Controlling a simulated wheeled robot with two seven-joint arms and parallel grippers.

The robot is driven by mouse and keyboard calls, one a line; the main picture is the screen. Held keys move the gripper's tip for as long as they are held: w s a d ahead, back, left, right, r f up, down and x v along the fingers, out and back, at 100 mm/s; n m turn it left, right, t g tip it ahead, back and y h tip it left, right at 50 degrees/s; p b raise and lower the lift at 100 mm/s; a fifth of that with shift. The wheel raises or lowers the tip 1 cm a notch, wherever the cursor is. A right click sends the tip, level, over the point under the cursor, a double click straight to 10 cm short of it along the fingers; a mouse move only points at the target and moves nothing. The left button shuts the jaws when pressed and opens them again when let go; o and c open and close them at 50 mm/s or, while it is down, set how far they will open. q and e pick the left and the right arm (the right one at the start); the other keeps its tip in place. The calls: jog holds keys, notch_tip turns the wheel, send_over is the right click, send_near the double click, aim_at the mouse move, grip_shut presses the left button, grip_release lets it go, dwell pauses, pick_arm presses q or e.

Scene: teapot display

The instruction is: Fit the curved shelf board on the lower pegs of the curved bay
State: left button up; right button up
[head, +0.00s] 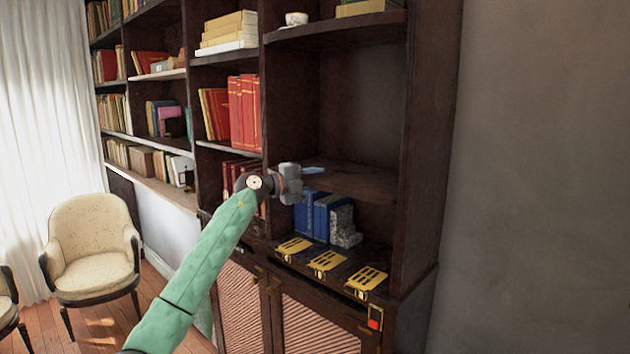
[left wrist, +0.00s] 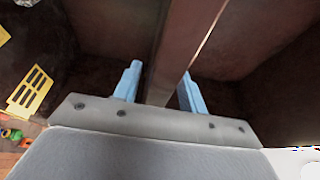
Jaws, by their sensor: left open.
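The dark brown curved shelf board (head: 360,184) lies roughly level across the curved bay, above the blue books. Whether it rests on the lower pegs cannot be told, as no pegs show. My left gripper (head: 316,171) is open at the left part of the board's front edge. In the left wrist view, a brown board edge (left wrist: 182,45) runs between the two blue fingers of the left gripper (left wrist: 160,88), with a gap at the right finger. Contact at the left finger cannot be told. My right gripper is in neither view.
Blue books (head: 312,216) and a grey stone block (head: 344,228) stand under the board. Yellow slotted plates (head: 327,262) lie on the ledge in front. A higher shelf (head: 340,30) holds a cup (head: 297,19). The space between the two shelves is empty.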

aim_at(304, 182)
pick_arm(q)
jog(key=shift+s+a+f+b, duration=0.15)
jog(key=shift+s+a+b, duration=0.15)
jog(key=shift+a+b, duration=0.3)
jog(key=b+v, duration=0.2)
jog(key=v, duration=0.3)
jog(key=shift+b, duration=0.3)
jog(key=shift+s+a+r+b, duration=0.3)
jog(key=shift+s+a, duration=0.15)
jog(key=shift+a, duration=0.15)
